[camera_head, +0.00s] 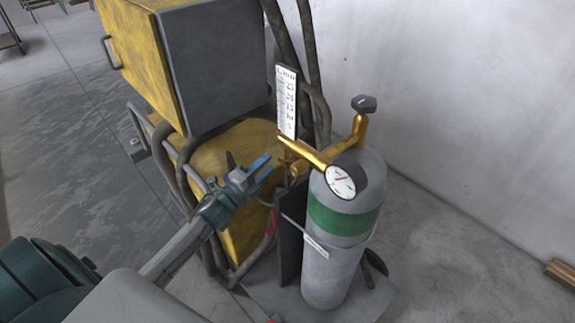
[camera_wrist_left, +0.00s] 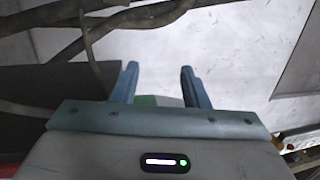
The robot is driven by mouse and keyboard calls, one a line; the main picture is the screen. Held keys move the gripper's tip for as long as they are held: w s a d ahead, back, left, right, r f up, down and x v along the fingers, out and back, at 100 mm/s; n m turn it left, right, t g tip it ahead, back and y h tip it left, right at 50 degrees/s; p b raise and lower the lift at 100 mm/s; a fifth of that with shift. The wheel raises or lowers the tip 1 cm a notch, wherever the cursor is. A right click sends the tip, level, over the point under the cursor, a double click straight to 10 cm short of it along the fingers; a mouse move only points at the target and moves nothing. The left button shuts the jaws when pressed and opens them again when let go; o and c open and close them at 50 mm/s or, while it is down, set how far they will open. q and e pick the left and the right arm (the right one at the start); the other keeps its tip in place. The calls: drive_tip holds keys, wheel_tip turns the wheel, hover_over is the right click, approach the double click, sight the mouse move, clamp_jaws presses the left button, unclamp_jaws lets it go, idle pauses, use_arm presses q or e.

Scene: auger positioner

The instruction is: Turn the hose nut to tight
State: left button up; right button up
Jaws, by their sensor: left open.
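A grey gas cylinder (camera_head: 334,258) with a green band stands upright beside the yellow machine. It carries a brass regulator (camera_head: 318,155) with a round gauge (camera_head: 340,182) and a white scale tube (camera_head: 287,102). A small brass fitting (camera_head: 297,168) under the regulator looks like the hose nut; it is too small to be sure. My left gripper (camera_head: 265,168) is open, just left of this fitting, apparently apart from it. In the left wrist view its two fingers (camera_wrist_left: 161,88) stand apart, with the wall and a bit of green between them and no nut visible. My right gripper is not in view.
The yellow and grey machine (camera_head: 215,65) stands behind my left arm, with dark hoses (camera_head: 309,60) hanging beside the scale tube. A dark valve knob (camera_head: 364,104) tops the cylinder. Dark hoses (camera_wrist_left: 130,22) also cross the left wrist view.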

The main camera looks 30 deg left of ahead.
sight(283, 158)
use_arm(q)
drive_tip(key=s+d+r+m+g+h+b, duration=0.1)
drive_tip(key=d+r+m+g+h, duration=0.3)
drive_tip(key=r+m+h, duration=1.05)
drive_tip(key=s+a+f+m+g+y, duration=0.25)
drive_tip(key=s+a+m+g, duration=0.2)
drive_tip(key=m+g, duration=1.15)
drive_tip(key=shift+m+t+h, duration=0.4)
drive_tip(key=shift+m+t, duration=0.35)
drive_tip(key=shift+t, duration=0.15)
drive_tip(key=d+p, duration=0.3)
drive_tip(key=d, duration=0.6)
drive_tip(key=shift+s+d+p, duration=0.1)
drive_tip(key=shift+d+p, duration=0.2)
drive_tip(key=shift+p, duration=0.1)
drive_tip(key=shift+d+f, duration=0.1)
drive_tip(key=shift+d, duration=0.5)
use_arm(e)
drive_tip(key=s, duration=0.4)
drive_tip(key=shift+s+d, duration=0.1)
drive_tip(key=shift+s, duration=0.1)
use_arm(q)
clamp_jaws()
